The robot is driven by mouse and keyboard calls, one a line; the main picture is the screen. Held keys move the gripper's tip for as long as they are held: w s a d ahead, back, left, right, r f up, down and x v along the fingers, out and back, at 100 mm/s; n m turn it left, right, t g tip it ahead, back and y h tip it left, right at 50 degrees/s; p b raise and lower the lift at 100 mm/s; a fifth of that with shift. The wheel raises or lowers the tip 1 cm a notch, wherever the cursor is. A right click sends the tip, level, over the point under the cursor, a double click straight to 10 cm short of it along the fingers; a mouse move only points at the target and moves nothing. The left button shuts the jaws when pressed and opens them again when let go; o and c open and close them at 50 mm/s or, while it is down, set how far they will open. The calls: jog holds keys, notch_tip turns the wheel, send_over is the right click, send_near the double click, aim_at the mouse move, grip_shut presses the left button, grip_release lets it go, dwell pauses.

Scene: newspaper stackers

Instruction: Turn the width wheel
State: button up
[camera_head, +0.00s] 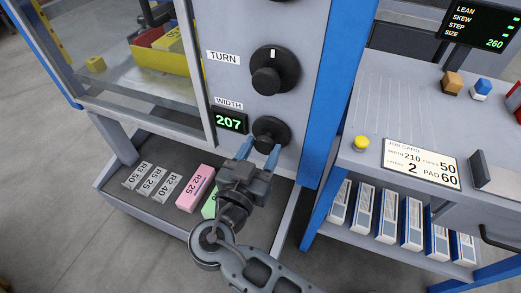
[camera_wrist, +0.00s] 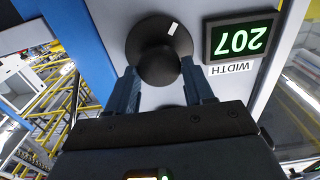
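The width wheel (camera_head: 271,131) is a black round knob on the grey panel, below the larger turn wheel (camera_head: 275,70). The width display (camera_head: 229,120) beside it reads 207 in green. My gripper (camera_head: 259,151) is in front of the width wheel with its blue fingers spread. In the wrist view, the fingers of my gripper (camera_wrist: 160,72) lie on either side of the wheel's knob (camera_wrist: 158,63); I cannot tell whether they touch it. A white mark (camera_wrist: 173,29) shows on the wheel's rim. The job card (camera_head: 422,165) reads width 210.
A blue post (camera_head: 340,85) stands right of the panel. A side table with a yellow button (camera_head: 361,143) is further right, with several boxed packs on a shelf below. A low tray under the panel holds grey blocks and a pink block (camera_head: 196,188).

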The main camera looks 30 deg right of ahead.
jog(key=c, duration=0.6)
jog(key=shift+o, duration=0.2)
jog(key=shift+n, duration=1.5)
jog(key=o, duration=1)
jog(key=shift+a, duration=0.1)
jog(key=v, duration=0.7)
jog(key=shift+s+a, duration=0.2)
jog(key=shift+a, duration=0.05)
